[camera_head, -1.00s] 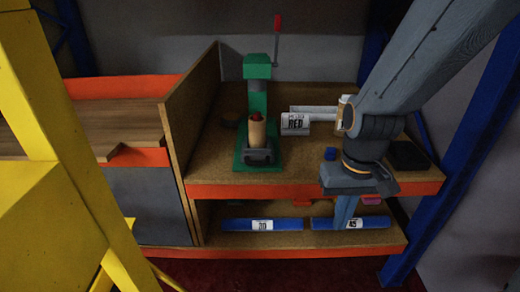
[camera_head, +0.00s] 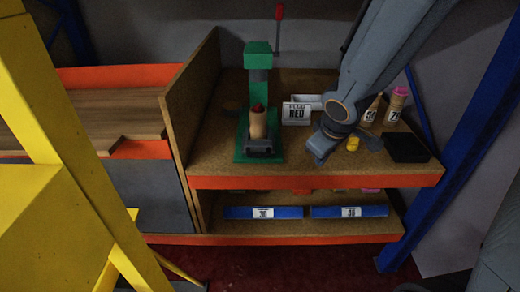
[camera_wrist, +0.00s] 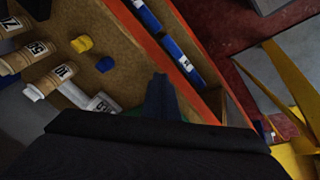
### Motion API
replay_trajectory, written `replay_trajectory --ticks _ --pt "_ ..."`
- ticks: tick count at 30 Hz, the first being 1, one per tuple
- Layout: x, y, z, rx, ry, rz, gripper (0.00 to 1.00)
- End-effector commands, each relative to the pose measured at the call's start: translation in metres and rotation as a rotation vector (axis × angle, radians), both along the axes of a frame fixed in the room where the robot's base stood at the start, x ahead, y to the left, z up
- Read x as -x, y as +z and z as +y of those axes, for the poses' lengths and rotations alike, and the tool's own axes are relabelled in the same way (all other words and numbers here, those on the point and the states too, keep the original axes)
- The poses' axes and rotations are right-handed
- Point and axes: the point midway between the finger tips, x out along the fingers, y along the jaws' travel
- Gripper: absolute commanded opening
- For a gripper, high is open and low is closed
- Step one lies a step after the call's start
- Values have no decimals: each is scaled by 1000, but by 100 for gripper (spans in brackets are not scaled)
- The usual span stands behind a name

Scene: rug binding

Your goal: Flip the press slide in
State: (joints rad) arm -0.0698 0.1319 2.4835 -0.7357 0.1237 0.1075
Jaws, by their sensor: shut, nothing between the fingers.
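The green press (camera_head: 258,75) stands on the upper shelf, with a red-tipped lever (camera_head: 278,30) at its upper right. A tan cylinder with a red top (camera_head: 258,122) stands upright in it. The dark slide (camera_head: 261,148) sits low at the front of the press base; whether it is in or out is hard to tell. My gripper (camera_head: 318,158) is right of the press, apart from it, over the shelf. In the wrist view my gripper (camera_wrist: 160,90) shows as blue-grey fingers, shut and empty.
A white holder labelled RED (camera_head: 296,113) stands between press and arm. Tan bottles (camera_head: 372,112), a yellow cap (camera_head: 352,144) and a black tray (camera_head: 407,148) are at right. A wooden partition (camera_head: 190,105) rises at left. Blue bars (camera_head: 348,211) lie on the lower shelf.

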Motion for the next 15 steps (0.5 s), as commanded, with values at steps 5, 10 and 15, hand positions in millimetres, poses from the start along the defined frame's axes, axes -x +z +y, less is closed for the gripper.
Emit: replay_trajectory --ticks 5,10,15 --pt "-31 20 61 2 398 -106 0" --pt "-30 25 107 -25 664 -136 0" --pt "-23 25 126 -42 781 -138 0"
